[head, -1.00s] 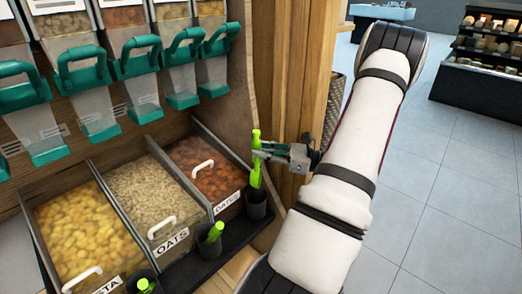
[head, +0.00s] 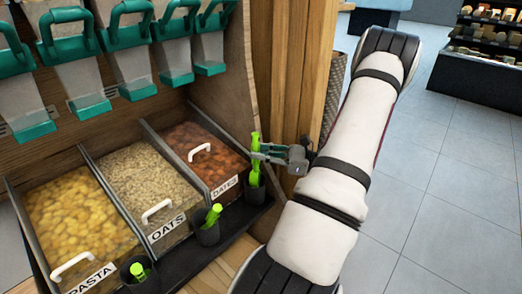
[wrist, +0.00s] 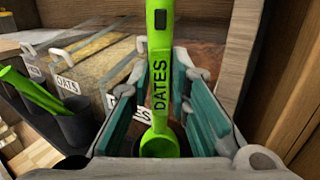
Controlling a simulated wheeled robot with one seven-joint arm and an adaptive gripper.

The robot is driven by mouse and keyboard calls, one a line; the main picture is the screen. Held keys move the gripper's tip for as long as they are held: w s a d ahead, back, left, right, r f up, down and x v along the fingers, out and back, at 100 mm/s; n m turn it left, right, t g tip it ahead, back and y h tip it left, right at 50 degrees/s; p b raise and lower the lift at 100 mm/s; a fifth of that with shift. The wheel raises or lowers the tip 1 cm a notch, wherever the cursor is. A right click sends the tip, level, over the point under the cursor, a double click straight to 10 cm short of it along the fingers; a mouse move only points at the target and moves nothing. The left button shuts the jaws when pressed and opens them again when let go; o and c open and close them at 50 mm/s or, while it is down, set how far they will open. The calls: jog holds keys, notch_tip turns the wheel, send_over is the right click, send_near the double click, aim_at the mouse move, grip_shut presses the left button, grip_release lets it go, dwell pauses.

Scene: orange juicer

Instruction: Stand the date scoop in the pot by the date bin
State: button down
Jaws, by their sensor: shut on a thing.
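The green date scoop (head: 254,142), marked DATES, is upright in my gripper (head: 262,155). In the wrist view the scoop (wrist: 159,75) stands between the teal finger pads of my gripper (wrist: 160,100), handle up and bowl down. My gripper is shut on its handle. The dark pot (head: 256,194) by the date bin (head: 205,155) is directly below my gripper. The scoop's lower end is at the pot's mouth and seems to be inside it; whether it touches the bottom is hidden.
The oats pot (head: 208,233) and pasta pot (head: 143,282) each hold a green scoop. The oats bin (head: 150,185) and pasta bin (head: 80,215) stand left of the dates. Teal-handled dispensers (head: 125,55) hang above. A wooden post (head: 283,90) rises close behind my gripper.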

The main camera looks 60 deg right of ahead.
jog(key=shift+f+b, duration=1.1)
jog(key=shift+f, duration=1.25)
jog(key=c, duration=0.6)
grip_release()
jog(key=shift+r, duration=0.15)
notch_tip(320, 180, up, 7)
jog(key=p, duration=0.6)
